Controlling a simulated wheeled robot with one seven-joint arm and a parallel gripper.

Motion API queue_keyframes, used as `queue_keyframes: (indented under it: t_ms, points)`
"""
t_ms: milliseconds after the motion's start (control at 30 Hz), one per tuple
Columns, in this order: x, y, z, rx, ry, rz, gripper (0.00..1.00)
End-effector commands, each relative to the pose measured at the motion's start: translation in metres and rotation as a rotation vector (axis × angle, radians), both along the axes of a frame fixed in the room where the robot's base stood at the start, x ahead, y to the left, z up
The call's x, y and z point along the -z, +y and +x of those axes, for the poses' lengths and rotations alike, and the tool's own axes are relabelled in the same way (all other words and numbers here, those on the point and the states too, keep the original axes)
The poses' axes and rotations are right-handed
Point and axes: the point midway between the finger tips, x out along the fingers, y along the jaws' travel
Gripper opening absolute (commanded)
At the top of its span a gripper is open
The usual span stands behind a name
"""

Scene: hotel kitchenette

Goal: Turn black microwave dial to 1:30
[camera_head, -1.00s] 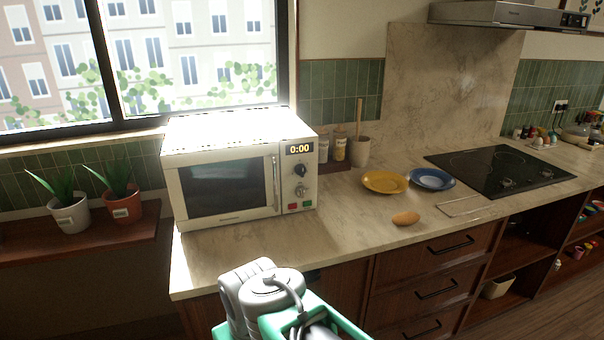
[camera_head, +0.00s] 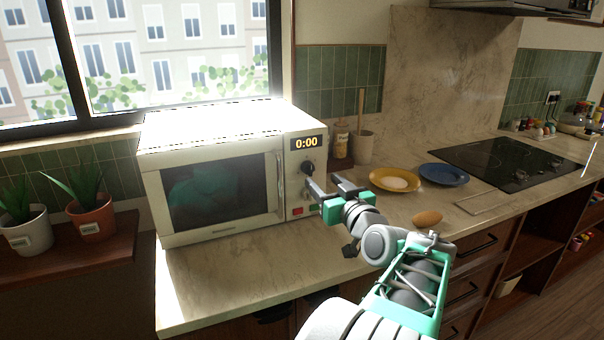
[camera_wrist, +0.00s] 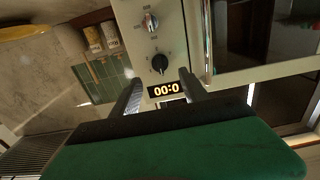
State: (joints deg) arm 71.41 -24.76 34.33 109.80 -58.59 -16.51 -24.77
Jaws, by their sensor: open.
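The white microwave (camera_head: 222,137) stands on the counter with its door shut. Its display (camera_head: 306,142) reads 0:00; in the wrist view the display (camera_wrist: 164,89) appears upside down. The black dial (camera_head: 307,167) sits just under the display and also shows in the wrist view (camera_wrist: 159,64). My gripper (camera_head: 325,182) is open and empty in front of the control panel. In the wrist view its fingertips (camera_wrist: 160,79) lie either side of the line to the black dial, apart from it.
A yellow plate (camera_head: 394,179), a blue plate (camera_head: 444,174) and a brown egg-shaped item (camera_head: 427,217) lie on the counter to the right. A utensil pot (camera_head: 363,147) and jars stand behind. Potted plants (camera_head: 92,218) stand at the left. The counter before the microwave is clear.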

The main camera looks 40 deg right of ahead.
Motion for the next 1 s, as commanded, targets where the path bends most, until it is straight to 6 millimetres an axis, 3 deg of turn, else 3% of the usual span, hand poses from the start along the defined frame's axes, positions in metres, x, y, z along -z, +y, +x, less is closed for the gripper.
queue_keyframes:
  t_ms: [433,733,1000]
  points:
    - [-0.002,-0.019,0.069,-0.003,0.002,0.002,0.53]
    - [-0.001,-0.02,0.073,-0.002,0.002,0.001,0.53]
    - [-0.001,-0.02,0.073,-0.002,0.002,0.001,0.3]
